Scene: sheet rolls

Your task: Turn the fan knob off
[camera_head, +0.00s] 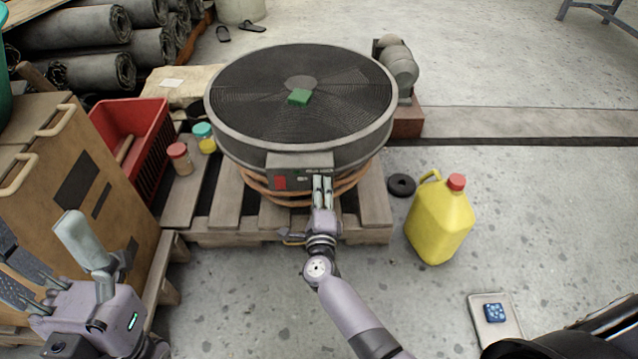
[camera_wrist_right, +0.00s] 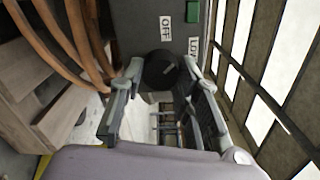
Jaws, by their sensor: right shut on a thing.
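A large round fan (camera_head: 350,125) with a dark grille lies face up on a wooden pallet. Its control box (camera_head: 283,161) faces me, with a red patch on its front. My right gripper (camera_head: 322,180) is at the right part of that box and hides the knob there. In the right wrist view the round black fan knob (camera_wrist_right: 160,68) sits between the fingertips of my right gripper (camera_wrist_right: 162,75), which is shut on it. Labels reading OFF (camera_wrist_right: 166,28) and LOW (camera_wrist_right: 193,46) show beside the knob. My left gripper (camera_head: 55,250) is open and empty at lower left.
A cardboard-coloured cabinet (camera_head: 65,175) and a red crate (camera_head: 135,145) stand on the left, with small jars (camera_head: 180,158) beside them. A yellow jug (camera_head: 438,220) stands right of the pallet (camera_head: 375,205). Bare floor lies in front.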

